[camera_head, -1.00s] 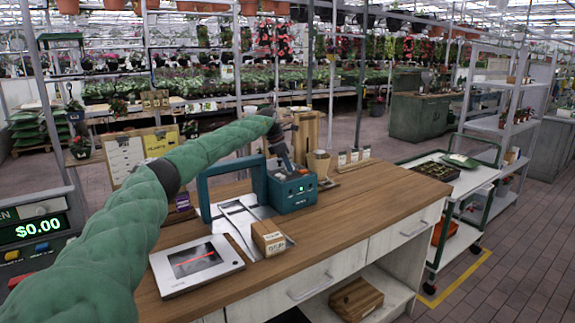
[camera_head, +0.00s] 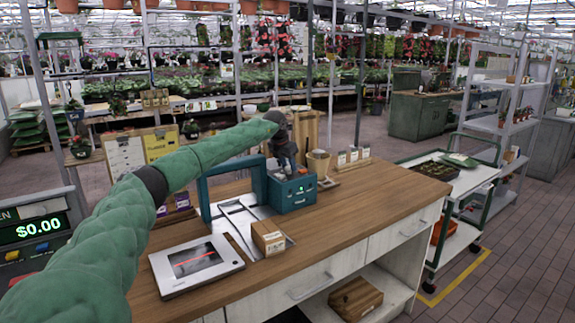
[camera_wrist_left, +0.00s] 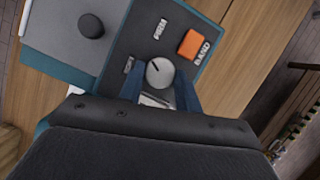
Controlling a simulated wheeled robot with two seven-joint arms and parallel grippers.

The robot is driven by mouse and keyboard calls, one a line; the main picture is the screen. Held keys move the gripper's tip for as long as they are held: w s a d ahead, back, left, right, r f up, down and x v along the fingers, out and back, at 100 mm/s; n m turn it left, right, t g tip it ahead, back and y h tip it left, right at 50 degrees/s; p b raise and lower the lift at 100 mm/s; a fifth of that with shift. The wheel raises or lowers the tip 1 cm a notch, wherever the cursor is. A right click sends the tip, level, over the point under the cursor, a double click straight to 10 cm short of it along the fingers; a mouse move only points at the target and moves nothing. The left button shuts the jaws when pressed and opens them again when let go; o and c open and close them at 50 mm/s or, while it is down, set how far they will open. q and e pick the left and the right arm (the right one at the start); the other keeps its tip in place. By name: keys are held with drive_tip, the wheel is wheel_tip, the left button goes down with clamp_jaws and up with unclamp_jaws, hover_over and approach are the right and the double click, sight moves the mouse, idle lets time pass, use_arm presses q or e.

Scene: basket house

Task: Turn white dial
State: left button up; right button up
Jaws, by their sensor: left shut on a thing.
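The white dial (camera_wrist_left: 160,72) is a round pale knob with a dark mark line, on the dark top of a teal machine (camera_wrist_left: 118,45). In the head view the teal machine (camera_head: 292,195) stands on the wooden counter, and my gripper hides the dial. My left gripper (camera_head: 286,162) points down onto the machine's top. In the left wrist view the two blue fingers of my left gripper (camera_wrist_left: 160,82) sit on either side of the dial, shut on it. My right gripper is not in view.
An orange button (camera_wrist_left: 194,43) and a black knob (camera_wrist_left: 91,26) sit near the dial. A teal frame (camera_head: 203,197) stands left on the machine.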

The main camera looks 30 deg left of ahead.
use_arm(q)
drive_tip(key=n+y, duration=0.1)
drive_tip(key=n, duration=0.2)
drive_tip(key=shift+d, duration=0.15)
drive_tip(key=shift+n+y+b, duration=0.35)
drive_tip(key=shift+n+y, duration=0.25)
drive_tip(key=shift+n, duration=0.6)
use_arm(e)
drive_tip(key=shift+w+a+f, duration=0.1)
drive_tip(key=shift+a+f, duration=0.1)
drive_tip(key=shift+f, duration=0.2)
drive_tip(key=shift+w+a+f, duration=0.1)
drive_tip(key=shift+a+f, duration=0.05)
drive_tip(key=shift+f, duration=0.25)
use_arm(q)
drive_tip(key=shift+n, duration=0.3)
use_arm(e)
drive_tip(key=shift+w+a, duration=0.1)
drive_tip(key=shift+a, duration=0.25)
use_arm(q)
drive_tip(key=o, duration=1)
drive_tip(key=shift+g, duration=0.3)
drive_tip(key=shift+c, duration=0.2)
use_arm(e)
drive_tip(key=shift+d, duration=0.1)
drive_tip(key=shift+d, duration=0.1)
